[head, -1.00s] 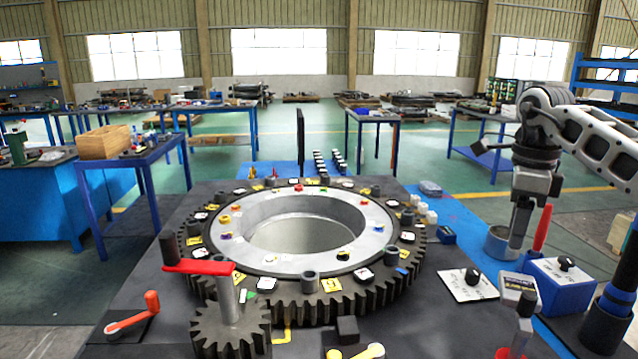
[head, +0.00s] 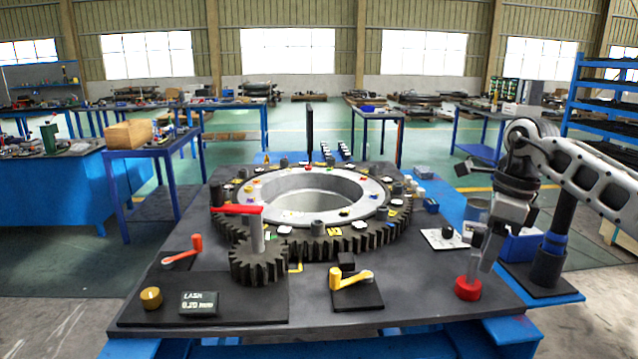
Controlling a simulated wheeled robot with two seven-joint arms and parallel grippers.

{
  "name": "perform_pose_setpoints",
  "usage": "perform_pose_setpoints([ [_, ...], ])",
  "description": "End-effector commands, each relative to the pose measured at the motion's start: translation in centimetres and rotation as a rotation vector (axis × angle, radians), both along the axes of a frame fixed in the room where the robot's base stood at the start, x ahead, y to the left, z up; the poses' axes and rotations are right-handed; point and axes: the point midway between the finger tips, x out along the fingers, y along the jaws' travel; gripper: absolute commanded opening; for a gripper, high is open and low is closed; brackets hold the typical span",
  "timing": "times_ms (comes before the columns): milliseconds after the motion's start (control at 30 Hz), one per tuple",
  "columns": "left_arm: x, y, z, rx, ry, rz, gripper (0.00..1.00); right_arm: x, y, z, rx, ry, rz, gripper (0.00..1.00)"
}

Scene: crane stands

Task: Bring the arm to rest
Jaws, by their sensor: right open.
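My right arm comes in from the right, and its gripper (head: 484,252) points down over the right front of the dark table. It is open. Its fingers overlap the grey post of a red-based lever (head: 467,289) in the picture; I cannot tell whether they touch it. No object shows held in the jaws. My left gripper is not in view.
The large toothed ring (head: 345,245) sits mid-table, with a small pinion and red crank (head: 258,262) at its front left. A yellow-handled lever (head: 352,279), an orange lever (head: 183,252) and a LASH display (head: 198,304) stand nearby. A blue box (head: 522,245) is behind my gripper.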

Motion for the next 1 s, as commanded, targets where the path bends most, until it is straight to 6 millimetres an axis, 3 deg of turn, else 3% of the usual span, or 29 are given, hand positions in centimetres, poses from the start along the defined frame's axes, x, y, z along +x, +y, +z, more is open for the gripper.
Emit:
perform_pose_setpoints([
  [267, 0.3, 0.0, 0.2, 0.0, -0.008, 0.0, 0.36, -0.7, 8.6, -5.6, 0.26, 0.013, 0.047, 0.5],
  [367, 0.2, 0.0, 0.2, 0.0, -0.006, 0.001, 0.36, -2.0, 13.4, -8.0, 0.428, 0.037, 0.041, 0.5],
  [500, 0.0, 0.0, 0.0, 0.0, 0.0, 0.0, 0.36, -5.7, 22.7, -10.8, 0.815, 0.138, -0.055, 0.5],
  [633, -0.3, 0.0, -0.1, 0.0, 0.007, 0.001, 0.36, -9.1, 29.0, -10.4, 1.218, 0.301, -0.299, 0.5],
  [700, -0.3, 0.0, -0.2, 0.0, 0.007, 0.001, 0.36, -10.1, 30.4, -9.8, 1.412, 0.408, -0.484, 0.5],
  [800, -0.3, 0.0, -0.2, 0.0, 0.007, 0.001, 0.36, -10.8, 30.4, -9.6, 1.645, 0.581, -0.802, 0.5],
  [867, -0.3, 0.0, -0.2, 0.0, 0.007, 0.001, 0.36, -10.9, 29.4, -10.1, 1.756, 0.69, -1.022, 0.5],
  [1000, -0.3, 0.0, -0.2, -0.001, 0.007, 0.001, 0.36, -11.9, 25.2, -14.1, 1.915, 0.949, -1.607, 0.5],
])
